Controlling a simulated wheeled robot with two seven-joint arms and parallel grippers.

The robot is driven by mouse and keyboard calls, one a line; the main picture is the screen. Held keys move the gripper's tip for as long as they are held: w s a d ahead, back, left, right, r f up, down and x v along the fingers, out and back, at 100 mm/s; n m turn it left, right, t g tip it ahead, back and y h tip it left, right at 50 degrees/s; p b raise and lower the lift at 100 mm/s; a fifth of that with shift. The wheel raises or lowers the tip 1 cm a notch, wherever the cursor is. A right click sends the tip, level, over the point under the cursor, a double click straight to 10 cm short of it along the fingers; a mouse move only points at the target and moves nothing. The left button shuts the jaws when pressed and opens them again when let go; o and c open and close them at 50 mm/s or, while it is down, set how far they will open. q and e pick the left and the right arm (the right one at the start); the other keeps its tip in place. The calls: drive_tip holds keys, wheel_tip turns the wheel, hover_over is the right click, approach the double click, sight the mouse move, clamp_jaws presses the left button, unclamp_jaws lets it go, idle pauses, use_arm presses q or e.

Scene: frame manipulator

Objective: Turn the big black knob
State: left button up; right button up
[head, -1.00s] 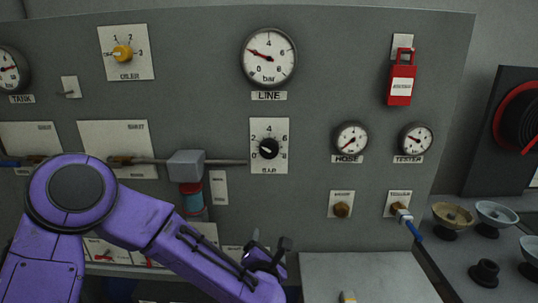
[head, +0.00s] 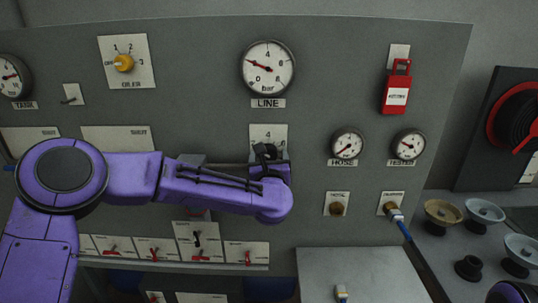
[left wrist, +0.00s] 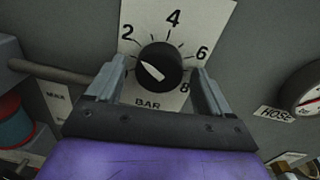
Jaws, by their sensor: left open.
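The big black knob (left wrist: 159,66) sits on a white plate (left wrist: 190,22) marked BAR, with 2, 4, 6 and 8 visible, in the left wrist view. Its white pointer points left and slightly up, below the 2. My left gripper (left wrist: 160,73) is open, with one finger on each side of the knob and visible gaps between. In the head view my left gripper (head: 268,154) covers the knob; only the top of the plate (head: 262,130) shows. My right gripper is out of view.
The LINE gauge (head: 267,68) is above the plate, reading about 2. The HOSE gauge (head: 346,145) is to the right. A horizontal pipe (left wrist: 62,74) runs left of the knob. A red padlock (head: 397,90) hangs at upper right. Switches line the panel's bottom.

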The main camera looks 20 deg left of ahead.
use_arm(q)
drive_tip(key=c, duration=1)
drive_tip(key=shift+c, duration=0.2)
drive_tip(key=shift+f, duration=0.1)
